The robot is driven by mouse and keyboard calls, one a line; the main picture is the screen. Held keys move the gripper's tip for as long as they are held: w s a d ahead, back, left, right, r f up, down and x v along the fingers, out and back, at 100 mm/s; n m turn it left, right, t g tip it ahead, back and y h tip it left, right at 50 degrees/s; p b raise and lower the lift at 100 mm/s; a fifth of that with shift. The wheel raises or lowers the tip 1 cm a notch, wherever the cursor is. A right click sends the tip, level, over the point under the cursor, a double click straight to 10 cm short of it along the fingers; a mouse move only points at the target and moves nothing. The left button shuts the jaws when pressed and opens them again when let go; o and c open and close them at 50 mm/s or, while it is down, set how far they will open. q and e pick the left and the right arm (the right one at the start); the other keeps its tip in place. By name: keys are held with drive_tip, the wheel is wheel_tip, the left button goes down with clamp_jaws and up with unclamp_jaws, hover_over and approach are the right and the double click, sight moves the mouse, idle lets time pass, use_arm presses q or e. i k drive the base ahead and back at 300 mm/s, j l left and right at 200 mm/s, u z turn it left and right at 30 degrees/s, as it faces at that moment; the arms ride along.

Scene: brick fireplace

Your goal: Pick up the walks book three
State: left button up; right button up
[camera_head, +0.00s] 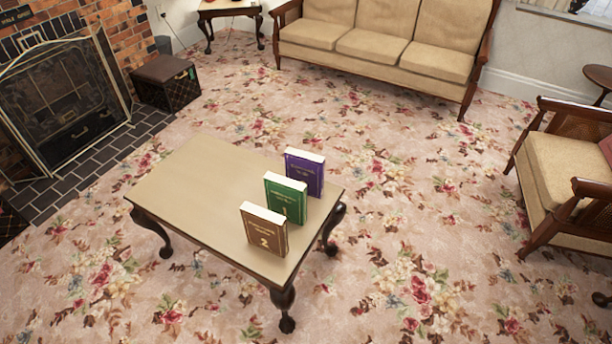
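Three books stand upright in a slanting row near the right end of a low wooden table (185,185). The purple book (305,177) is at the back, and the lettering on its cover is too small to read. The green book (285,202) is in the middle and seems to bear a "1". The brown book (264,236) is at the front and bears a "2". The books show small gaps between them. None is visibly marked with a three. Neither of my grippers is in the view.
Behind the table is a beige sofa (380,45). An armchair (570,170) stands at the right. A brick fireplace with a screen (65,105) and a dark box (166,82) are at the left. Flowered carpet (420,260) lies clear around the table. The table's left half is bare.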

sight(306, 167)
drive_tip(key=i+l+u, duration=0.15)
drive_tip(key=l, duration=0.2)
drive_tip(key=i+l+u, duration=0.15)
drive_tip(key=l, duration=0.25)
drive_tip(key=i+l+u, duration=0.15)
drive_tip(key=l, duration=0.3)
drive_tip(key=i+l+u, duration=0.15)
drive_tip(key=l, duration=0.3)
drive_tip(key=i+l+u, duration=0.15)
drive_tip(key=l, duration=0.3)
drive_tip(key=i+l+u, duration=0.15)
drive_tip(key=l, duration=0.35)
drive_tip(key=i+j, duration=0.05)
